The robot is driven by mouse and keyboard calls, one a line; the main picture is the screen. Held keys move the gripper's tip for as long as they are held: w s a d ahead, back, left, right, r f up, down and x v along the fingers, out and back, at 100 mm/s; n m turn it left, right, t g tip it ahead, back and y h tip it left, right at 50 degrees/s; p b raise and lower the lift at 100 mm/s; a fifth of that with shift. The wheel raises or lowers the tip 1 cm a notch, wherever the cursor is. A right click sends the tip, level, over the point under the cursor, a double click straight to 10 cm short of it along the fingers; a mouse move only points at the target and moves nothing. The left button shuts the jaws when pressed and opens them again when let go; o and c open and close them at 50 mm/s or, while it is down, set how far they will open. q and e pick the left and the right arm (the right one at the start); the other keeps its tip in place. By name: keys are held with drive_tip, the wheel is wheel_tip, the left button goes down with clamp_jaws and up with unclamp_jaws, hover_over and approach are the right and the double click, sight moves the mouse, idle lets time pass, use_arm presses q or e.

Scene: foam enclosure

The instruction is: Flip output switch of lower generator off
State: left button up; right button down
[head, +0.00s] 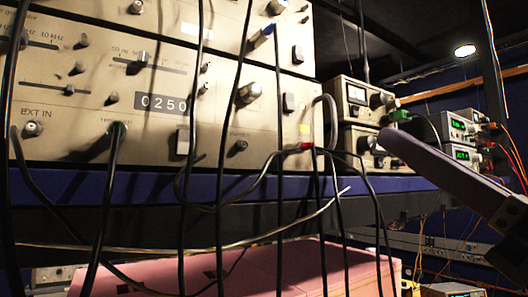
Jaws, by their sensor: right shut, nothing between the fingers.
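The lower generator (75,105) is a beige panel at the left and centre, with sliders, knobs and a display reading 0250 (164,103). It carries a pale rocker switch (182,141) below the display and a dark switch (289,102) near its right edge. I cannot read which one is labelled output, nor its on or off position. The upper generator (238,22) is stacked above it. My right gripper (390,143) comes in from the right, shut and empty. Its tip is to the right of the lower generator, apart from both switches. My left gripper is out of view.
Several black cables (221,190) hang in front of the panels. A blue shelf edge (75,187) runs beneath the generators, above pink foam blocks (265,270). Smaller instruments (357,97) stand behind my right gripper, and units with green displays (459,125) are farther right.

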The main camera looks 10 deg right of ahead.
sight(292, 99)
drive_tip(key=shift+s+r+n+y, duration=0.2)
drive_tip(key=shift+r+n+y, duration=0.1)
drive_tip(key=shift+y, duration=0.2)
drive_tip(key=shift+a, duration=0.1)
drive_tip(key=p+x, duration=0.3)
drive_tip(key=x, duration=0.1)
drive_tip(key=w+f+p+x, duration=0.1)
drive_tip(key=p+x, duration=0.2)
drive_tip(key=x, duration=0.1)
drive_tip(key=f+p+x, duration=0.1)
drive_tip(key=p+x, duration=0.2)
drive_tip(key=x, duration=0.1)
drive_tip(key=shift+w+a+r, duration=0.1)
drive_tip(key=shift+w+a, duration=0.25)
drive_tip(key=shift+w, duration=0.3)
